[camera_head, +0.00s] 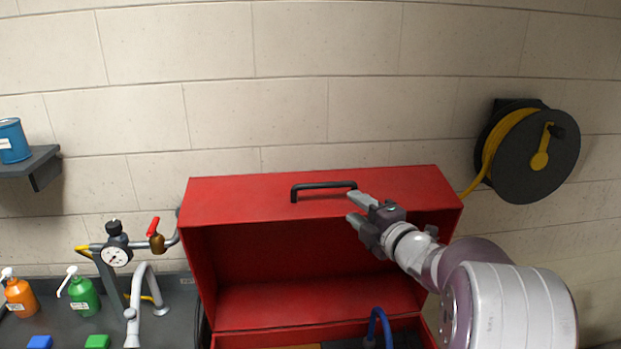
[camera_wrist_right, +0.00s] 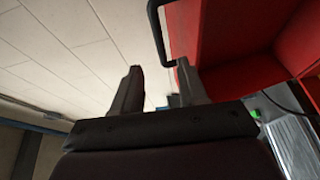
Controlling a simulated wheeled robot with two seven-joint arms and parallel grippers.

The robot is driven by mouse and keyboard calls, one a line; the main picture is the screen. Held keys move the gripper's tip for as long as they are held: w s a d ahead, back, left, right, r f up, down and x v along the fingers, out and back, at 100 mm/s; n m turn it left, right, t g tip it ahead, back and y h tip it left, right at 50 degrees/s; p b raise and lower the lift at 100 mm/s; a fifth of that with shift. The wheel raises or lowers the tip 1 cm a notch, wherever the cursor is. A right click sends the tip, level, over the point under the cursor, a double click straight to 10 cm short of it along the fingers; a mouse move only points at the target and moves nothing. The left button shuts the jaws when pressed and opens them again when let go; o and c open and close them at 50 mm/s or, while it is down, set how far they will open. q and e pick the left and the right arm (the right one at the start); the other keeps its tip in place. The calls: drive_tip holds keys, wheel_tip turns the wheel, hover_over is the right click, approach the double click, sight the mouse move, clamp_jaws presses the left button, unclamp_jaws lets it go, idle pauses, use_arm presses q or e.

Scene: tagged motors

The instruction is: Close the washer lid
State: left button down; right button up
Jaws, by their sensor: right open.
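The red washer lid (camera_head: 225,205) stands raised and open against the back wall, with a black bar handle (camera_head: 322,187) on its upper face. The red washer body (camera_head: 280,337) shows only partly at the bottom of the head view. My right gripper (camera_head: 357,208) is open, in front of the lid and just below and right of the handle. In the right wrist view the handle (camera_wrist_right: 155,30) reaches down toward the space between my open fingers (camera_wrist_right: 158,70); I cannot tell whether they touch. My left gripper is out of view.
A blue hose (camera_head: 379,325) rises from the washer opening. At left are a faucet (camera_head: 147,290), a pressure gauge (camera_head: 116,257), a green pump bottle (camera_head: 83,296) and an orange one (camera_head: 19,297).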

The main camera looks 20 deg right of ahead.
sight(327, 186)
drive_tip(key=w+p, duration=0.1)
drive_tip(key=w, duration=0.2)
drive_tip(key=w+a+p, duration=0.1)
drive_tip(key=w+p, duration=0.1)
drive_tip(key=w, duration=0.2)
drive_tip(key=w+p, duration=0.2)
drive_tip(key=w, duration=0.2)
drive_tip(key=shift+a, duration=0.35)
drive_tip(key=shift+w+a+p, duration=0.1)
drive_tip(key=shift+w+p, duration=0.35)
drive_tip(key=shift+p, duration=0.1)
drive_tip(key=shift+w+a+f, duration=0.1)
drive_tip(key=shift+w+f, duration=0.15)
drive_tip(key=shift+w, duration=0.2)
drive_tip(key=shift+s, duration=0.15)
clamp_jaws()
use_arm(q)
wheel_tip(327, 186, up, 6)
